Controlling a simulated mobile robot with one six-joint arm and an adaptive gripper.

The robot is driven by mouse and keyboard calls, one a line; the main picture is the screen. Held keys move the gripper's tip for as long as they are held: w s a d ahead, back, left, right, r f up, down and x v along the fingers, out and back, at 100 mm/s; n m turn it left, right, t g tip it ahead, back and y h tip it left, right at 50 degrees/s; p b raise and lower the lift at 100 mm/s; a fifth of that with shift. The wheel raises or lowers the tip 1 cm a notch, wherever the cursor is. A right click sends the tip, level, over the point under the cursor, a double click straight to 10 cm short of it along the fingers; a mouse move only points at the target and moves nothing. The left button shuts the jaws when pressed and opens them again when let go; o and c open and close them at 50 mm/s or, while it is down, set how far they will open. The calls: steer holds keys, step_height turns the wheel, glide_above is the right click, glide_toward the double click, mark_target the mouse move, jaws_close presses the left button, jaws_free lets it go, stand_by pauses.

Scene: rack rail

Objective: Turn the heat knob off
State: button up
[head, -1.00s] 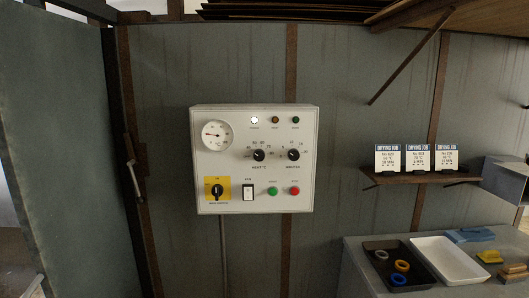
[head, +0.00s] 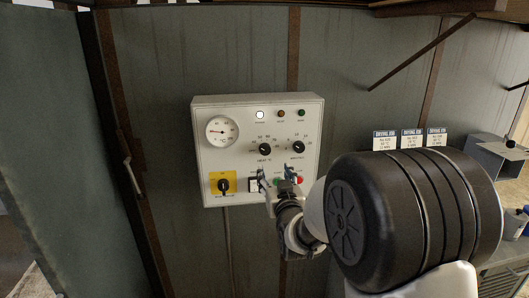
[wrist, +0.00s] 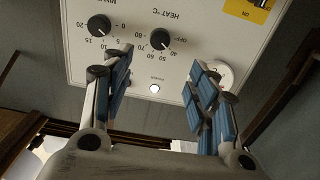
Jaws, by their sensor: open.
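The heat knob (head: 265,149) is a round black knob on the white control panel (head: 207,160), left of the minutes knob (head: 298,147). In the wrist view the picture is turned over, and the heat knob (wrist: 160,39) shows between and beyond my fingertips. Its exact setting is too small to read surely. My gripper (head: 276,175) is open and empty in front of the panel, showing just below the heat knob in the head view. In the wrist view my blue-padded fingers (wrist: 160,66) are spread wide, apart from the knob. The minutes knob (wrist: 99,25) is near the left fingertip.
The panel also has a gauge (head: 222,131), a yellow-plated main switch (head: 224,185), a white lit lamp (head: 260,115) and a red button (head: 299,180). Job cards (head: 411,140) stand at the right. A metal door (head: 50,150) is at the left.

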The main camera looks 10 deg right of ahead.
mark_target(266, 151)
steer(key=w, duration=1.4)
steer(key=shift+w+p, duration=0.3)
steer(key=shift+p, duration=0.05)
steer(key=c, duration=1.1)
steer(key=shift+o, duration=0.2)
steer(key=shift+n+b, duration=0.3)
steer(key=shift+b, duration=0.25)
steer(key=n+b, duration=0.2)
steer(key=b, duration=0.1)
steer(key=shift+f+n, duration=0.2)
steer(key=shift+n, duration=0.2)
steer(key=n+b, duration=0.2)
steer(key=shift+b, duration=0.4)
steer(key=shift+r+n+b, duration=0.2)
steer(key=shift+n+b, duration=0.9)
steer(key=shift+n, duration=0.6)
